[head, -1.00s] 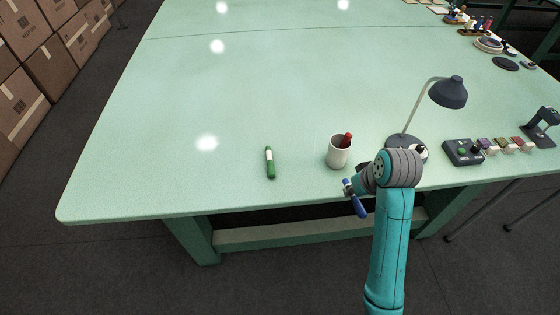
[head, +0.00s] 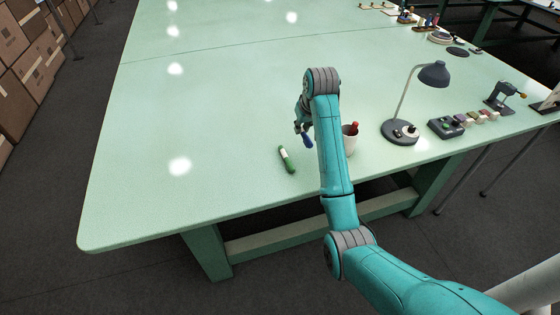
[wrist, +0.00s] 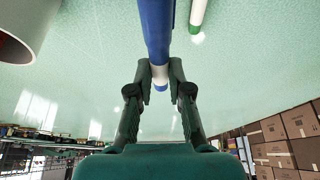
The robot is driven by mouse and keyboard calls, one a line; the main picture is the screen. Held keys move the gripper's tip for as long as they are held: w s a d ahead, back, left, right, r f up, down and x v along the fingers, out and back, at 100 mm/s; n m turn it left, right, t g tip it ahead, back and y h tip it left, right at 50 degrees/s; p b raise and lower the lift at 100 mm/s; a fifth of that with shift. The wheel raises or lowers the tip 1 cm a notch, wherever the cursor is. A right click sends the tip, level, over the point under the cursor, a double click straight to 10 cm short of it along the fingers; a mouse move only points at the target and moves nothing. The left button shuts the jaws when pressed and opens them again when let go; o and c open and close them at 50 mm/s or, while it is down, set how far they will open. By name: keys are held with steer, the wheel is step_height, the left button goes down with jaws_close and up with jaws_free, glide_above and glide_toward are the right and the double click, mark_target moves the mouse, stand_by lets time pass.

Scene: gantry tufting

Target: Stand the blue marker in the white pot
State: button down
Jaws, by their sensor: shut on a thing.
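The blue marker (head: 308,141) is held in my gripper (head: 302,127), above the table and left of the white pot (head: 350,145). In the wrist view the fingers (wrist: 159,78) are closed around the pale band of the blue marker (wrist: 157,30), whose long blue part runs out to the top edge. The white pot stands upright, its left side hidden by my arm in the head view. Part of the pot (wrist: 25,30) shows at the wrist view's upper left, apart from the blue marker.
A green marker (head: 286,159) lies on the table (head: 150,130), left of the pot; its end also shows in the wrist view (wrist: 197,12). A desk lamp (head: 433,74) and a control box (head: 446,128) stand to the right. The table's left part is clear.

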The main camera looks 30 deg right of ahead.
mark_target(306, 136)
step_height(306, 136, down, 4)
steer(key=shift+w+a+f, duration=0.1)
steer(key=shift+a+f, duration=0.05)
steer(key=shift+f, duration=2.7)
steer(key=c, duration=1.1)
jaws_free()
steer(key=shift+f, duration=0.1)
steer(key=v, duration=1.2)
